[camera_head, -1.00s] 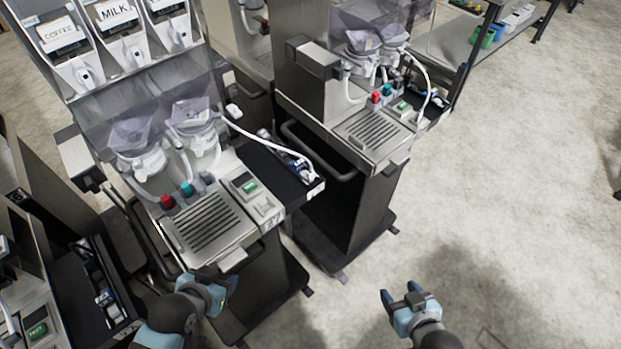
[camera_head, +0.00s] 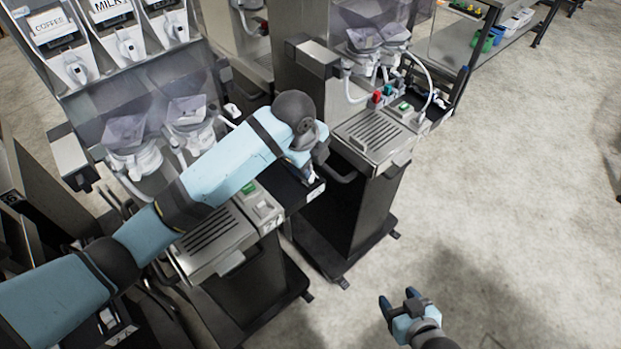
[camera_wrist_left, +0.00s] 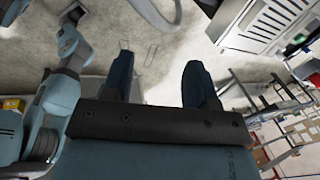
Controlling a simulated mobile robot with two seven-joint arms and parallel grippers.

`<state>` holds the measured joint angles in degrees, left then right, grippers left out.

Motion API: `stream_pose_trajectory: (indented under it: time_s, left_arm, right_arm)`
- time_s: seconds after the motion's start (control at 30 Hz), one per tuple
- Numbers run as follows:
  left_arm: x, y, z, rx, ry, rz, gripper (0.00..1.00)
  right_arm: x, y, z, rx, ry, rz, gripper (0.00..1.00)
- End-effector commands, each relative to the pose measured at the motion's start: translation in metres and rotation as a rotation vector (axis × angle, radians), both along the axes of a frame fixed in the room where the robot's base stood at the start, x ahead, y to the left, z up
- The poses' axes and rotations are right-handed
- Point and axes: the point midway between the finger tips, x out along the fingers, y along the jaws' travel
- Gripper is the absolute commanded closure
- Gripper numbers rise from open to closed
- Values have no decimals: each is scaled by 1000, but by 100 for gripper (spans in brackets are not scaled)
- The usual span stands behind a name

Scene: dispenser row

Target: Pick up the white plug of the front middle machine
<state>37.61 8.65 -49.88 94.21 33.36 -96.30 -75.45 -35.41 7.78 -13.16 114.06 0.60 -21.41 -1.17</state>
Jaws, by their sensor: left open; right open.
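The front middle machine (camera_head: 218,240) stands left of centre in the head view, partly covered by my left arm. A white piece (camera_head: 232,110) shows just above the arm on this machine; I cannot tell if it is the plug. My left gripper (camera_head: 314,158) is over the machine's dark side tray (camera_head: 290,190), its fingers mostly hidden. In the left wrist view, the left gripper (camera_wrist_left: 161,80) is open with nothing between its fingers. A white cable (camera_wrist_left: 152,14) curves just beyond the fingertips. My right gripper (camera_head: 398,299) is open and empty over the floor.
A second machine (camera_head: 360,205) stands close on the right, with a metal handle (camera_head: 345,172) near my left gripper. A shelf (camera_head: 470,55) with bins is at the back. The floor (camera_head: 520,200) on the right is clear.

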Motion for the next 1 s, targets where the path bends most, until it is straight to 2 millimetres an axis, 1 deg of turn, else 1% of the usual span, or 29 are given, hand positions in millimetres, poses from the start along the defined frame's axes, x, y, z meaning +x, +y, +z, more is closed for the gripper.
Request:
stream_pose_trajectory:
  time_s: [0.03,0.13,0.2,0.3,0.37,0.47,0.6,0.7,0.8,0.87,1.0]
  left_arm:
    - [10,1,10,49,-10,-54,47]
    - [19,4,23,124,-12,-144,47]
    - [23,5,29,153,-10,-179,47]
    - [25,6,28,173,-6,-202,47]
    - [26,5,22,176,-4,-205,47]
    - [29,5,5,175,-4,-203,47]
    - [34,3,-23,174,-5,-201,47]
    - [36,2,-39,173,-5,-202,47]
    - [38,2,-49,173,-7,-202,47]
    - [39,2,-52,173,-8,-202,47]
    - [42,3,-63,172,-6,-201,47]
  right_arm:
    - [0,0,-2,0,1,1,39]
    - [0,1,-3,1,1,2,39]
    - [0,1,-3,0,1,2,39]
    - [0,1,-3,0,0,2,39]
    - [0,1,-2,0,0,2,39]
    - [0,1,1,0,-1,3,39]
    - [1,0,4,-2,-4,2,39]
    - [1,-1,6,-2,-5,0,39]
    - [1,-2,6,-3,-6,-2,39]
    - [2,-2,6,-4,-6,-3,39]
    - [1,-3,11,-5,-5,-2,39]
